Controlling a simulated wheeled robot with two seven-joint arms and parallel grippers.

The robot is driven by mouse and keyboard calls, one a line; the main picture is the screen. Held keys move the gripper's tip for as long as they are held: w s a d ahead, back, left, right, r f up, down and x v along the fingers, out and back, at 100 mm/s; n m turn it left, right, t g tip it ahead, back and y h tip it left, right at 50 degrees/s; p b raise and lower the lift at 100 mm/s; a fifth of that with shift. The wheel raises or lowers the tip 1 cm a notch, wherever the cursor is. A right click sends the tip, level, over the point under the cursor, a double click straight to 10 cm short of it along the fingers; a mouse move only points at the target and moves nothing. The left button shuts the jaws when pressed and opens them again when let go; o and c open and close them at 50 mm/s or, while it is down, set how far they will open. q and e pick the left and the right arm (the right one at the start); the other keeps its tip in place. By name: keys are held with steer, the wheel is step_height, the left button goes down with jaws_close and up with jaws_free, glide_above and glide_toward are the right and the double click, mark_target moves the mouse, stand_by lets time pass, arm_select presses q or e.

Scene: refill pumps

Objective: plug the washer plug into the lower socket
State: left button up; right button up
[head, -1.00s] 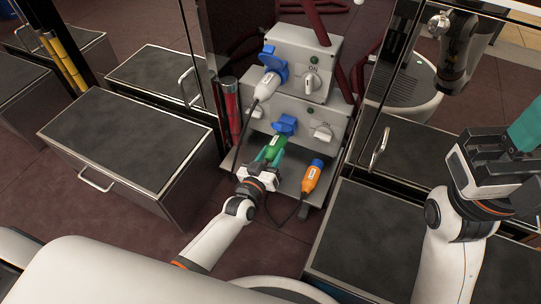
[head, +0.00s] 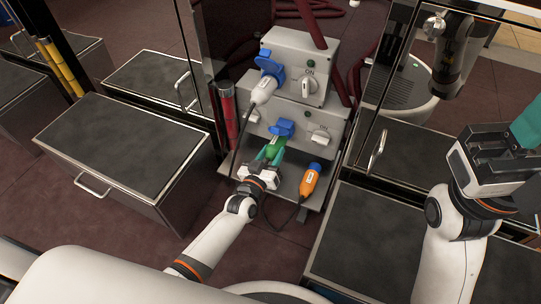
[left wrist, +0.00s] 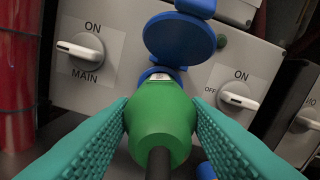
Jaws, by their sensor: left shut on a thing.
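My left gripper (head: 269,160) is shut on a green plug (left wrist: 161,118), with a teal finger on each side of it and a dark cable running back from it. In the head view the green plug (head: 275,146) points at the lower socket (head: 282,129), whose blue lid (left wrist: 180,38) stands open. In the left wrist view the plug's front end is lined up with the blue socket mouth, with a narrow pale band between them. How far it is in, I cannot tell. My right gripper (head: 500,158) is at the right edge, apart from the sockets; its fingers are only partly visible.
A white plug (head: 264,88) sits at the upper socket's blue housing. An orange plug (head: 310,181) with a blue end stands on the lower shelf, right of my left gripper. Rotary switches (head: 320,135) flank the lower socket. Dark-topped cabinets (head: 125,145) stand either side.

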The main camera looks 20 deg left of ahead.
arm_select(q)
steer(key=shift+w, duration=0.45)
steer(key=o, duration=1.4)
steer(key=shift+c, duration=0.2)
